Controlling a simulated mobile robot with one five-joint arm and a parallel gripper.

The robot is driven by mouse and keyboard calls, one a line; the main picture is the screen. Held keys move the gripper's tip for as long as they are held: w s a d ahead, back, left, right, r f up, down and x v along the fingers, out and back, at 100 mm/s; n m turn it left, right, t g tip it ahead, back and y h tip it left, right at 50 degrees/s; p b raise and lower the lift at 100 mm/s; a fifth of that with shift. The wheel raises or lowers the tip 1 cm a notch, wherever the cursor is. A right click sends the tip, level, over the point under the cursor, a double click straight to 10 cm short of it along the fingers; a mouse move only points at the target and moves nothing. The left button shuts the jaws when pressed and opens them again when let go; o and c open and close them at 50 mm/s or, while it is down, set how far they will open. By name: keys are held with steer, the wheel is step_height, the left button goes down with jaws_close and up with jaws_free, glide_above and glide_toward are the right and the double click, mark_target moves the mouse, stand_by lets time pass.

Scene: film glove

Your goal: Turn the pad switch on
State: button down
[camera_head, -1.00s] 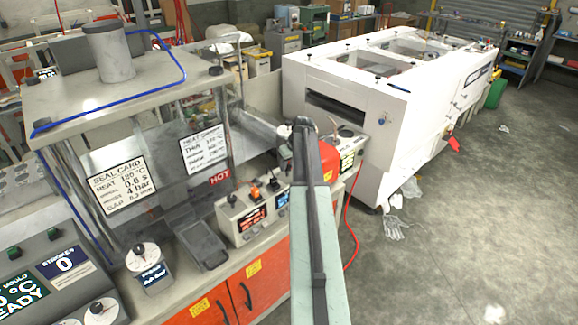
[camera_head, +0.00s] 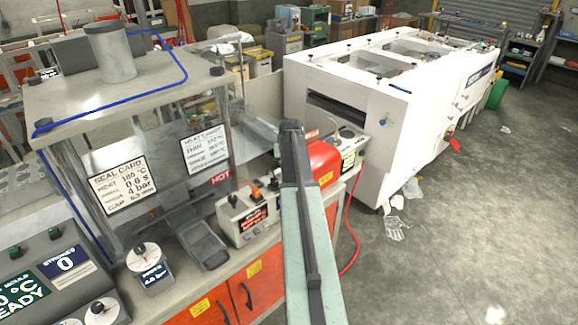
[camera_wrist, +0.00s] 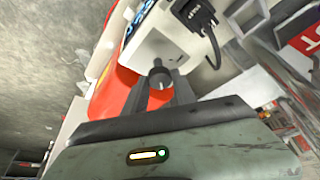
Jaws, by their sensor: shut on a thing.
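In the wrist view my gripper (camera_wrist: 161,88) has its two dark fingers closed on a small dark round knob (camera_wrist: 158,76). The knob stands on the pale face of a small box (camera_wrist: 172,48), with a small dark hole beside it. I cannot read any label that names it as the pad switch, nor tell its on or off position. In the head view my arm runs up the middle of the picture, and its far end hides the fingers and the knob.
A red rounded body (camera_head: 325,160) sits just right of my arm. A black plug with a cable (camera_wrist: 194,12) is close to the fingers. The floor (camera_head: 460,230) at right is mostly clear.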

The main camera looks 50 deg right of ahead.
steer(key=shift+m, duration=0.6)
steer(key=shift+g, duration=0.3)
steer(key=c, duration=1)
jaws_free()
steer(key=shift+r+h, duration=0.1)
steer(key=shift+h, duration=0.2)
steer(key=p+v, duration=0.7)
steer(key=shift+a+r, duration=0.15)
steer(key=shift+r, duration=0.1)
